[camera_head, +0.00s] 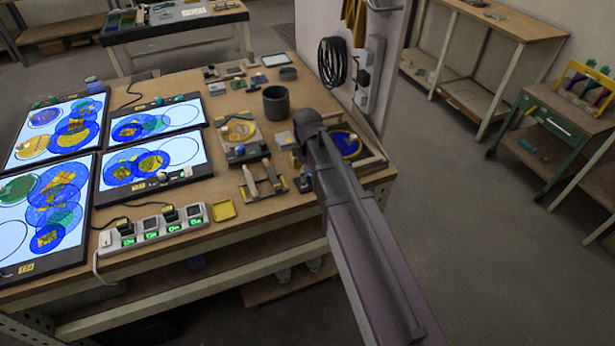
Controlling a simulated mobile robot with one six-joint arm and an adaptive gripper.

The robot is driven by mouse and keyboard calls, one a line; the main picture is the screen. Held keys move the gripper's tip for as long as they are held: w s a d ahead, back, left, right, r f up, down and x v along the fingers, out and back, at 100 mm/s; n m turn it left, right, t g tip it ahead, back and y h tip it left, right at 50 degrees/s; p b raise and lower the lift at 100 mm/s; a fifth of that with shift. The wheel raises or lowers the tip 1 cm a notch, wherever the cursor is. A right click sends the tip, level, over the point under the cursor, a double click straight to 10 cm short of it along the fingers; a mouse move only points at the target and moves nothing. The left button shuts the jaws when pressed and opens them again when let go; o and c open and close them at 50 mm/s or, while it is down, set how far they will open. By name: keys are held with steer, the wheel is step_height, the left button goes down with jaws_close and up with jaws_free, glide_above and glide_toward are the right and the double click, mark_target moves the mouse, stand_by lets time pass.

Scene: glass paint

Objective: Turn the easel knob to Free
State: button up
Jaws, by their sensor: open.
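A small wooden easel frame (374,163) stands at the right end of the workbench and holds a round blue and yellow piece (346,144). My arm comes in from the lower right and covers the easel's left side. My gripper (306,150) is at the arm's far end, beside the easel's left edge. It is open, with its fingers mostly hidden behind the arm. I see nothing held in it. I cannot make out the easel's knob or its setting; it is hidden or too small.
A white upright board (387,30) with a cable rises behind the easel.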

steer(key=shift+f, duration=0.25)
jaws_close()
steer(key=shift+m, duration=0.5)
steer(key=m, duration=1.1)
stand_by(0.4)
stand_by(0.4)
